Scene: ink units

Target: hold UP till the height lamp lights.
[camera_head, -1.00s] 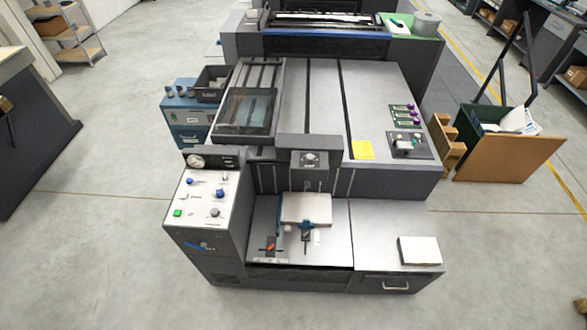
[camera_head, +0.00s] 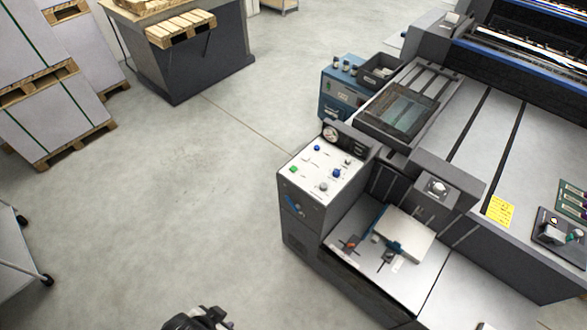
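The control panel (camera_head: 323,172) is the white sloped top of a dark cabinet, right of centre. A green button (camera_head: 293,169) sits at its lower left; a label beside it seemed to read UP in the earlier frame, but is too small to read now. Blue knobs (camera_head: 336,173) and a grey knob (camera_head: 323,187) are also on the panel. A round gauge (camera_head: 330,133) stands at its back edge. I cannot pick out the height lamp or see any lit. My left gripper (camera_head: 216,319) is partly in view at the bottom edge, well apart from the panel; its finger opening is unclear. My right gripper is out of view.
Right of the panel, a pale block (camera_head: 404,235) lies on the metal bed under a dark head (camera_head: 437,187). A yellow note (camera_head: 500,211) is on the machine's top. Floor left of the cabinet is clear. A wrapped pallet stack (camera_head: 45,115) and trolley stand far left.

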